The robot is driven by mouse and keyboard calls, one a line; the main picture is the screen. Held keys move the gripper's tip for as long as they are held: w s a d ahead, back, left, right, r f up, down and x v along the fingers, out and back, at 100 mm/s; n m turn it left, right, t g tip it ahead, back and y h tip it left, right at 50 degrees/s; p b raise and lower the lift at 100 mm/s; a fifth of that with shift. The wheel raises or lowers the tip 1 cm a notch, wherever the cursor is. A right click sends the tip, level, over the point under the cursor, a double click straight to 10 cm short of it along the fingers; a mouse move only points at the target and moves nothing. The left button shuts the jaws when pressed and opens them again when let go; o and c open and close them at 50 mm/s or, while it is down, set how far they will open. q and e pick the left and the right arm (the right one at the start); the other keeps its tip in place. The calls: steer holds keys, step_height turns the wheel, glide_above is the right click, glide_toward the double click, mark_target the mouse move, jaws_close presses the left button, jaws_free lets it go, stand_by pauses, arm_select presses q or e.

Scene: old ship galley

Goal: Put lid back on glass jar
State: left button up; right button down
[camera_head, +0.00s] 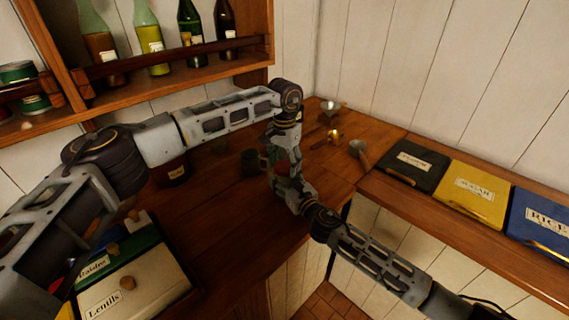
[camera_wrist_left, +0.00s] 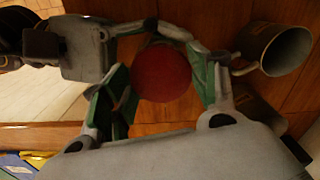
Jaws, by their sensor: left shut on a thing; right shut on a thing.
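A round red lid (camera_wrist_left: 162,74) shows from above in the left wrist view, between the green-padded fingers of my left gripper (camera_wrist_left: 165,90). My left gripper (camera_head: 281,150) points down over the counter in the head view and is shut on the lid. My right gripper (camera_head: 288,178) comes in from the lower right, close beneath the left one. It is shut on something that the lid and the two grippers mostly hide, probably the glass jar. I cannot tell whether the lid touches the jar.
A mug (camera_wrist_left: 275,48) and a second cup (camera_wrist_left: 260,112) stand close beside the grippers. Metal scoops (camera_head: 358,150) lie at the back of the wooden counter (camera_head: 225,200). Labelled tins (camera_head: 470,193) line the right shelf. Bottles (camera_head: 150,40) stand on the upper-left shelf.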

arm_select(q)
steer(key=shift+w+a+m, duration=0.1)
steer(key=shift+m, duration=1.1)
steer(key=o, duration=0.7)
steer(key=shift+o, duration=0.2)
steer(key=shift+r, duration=2.25)
steer(key=shift+c, duration=0.4)
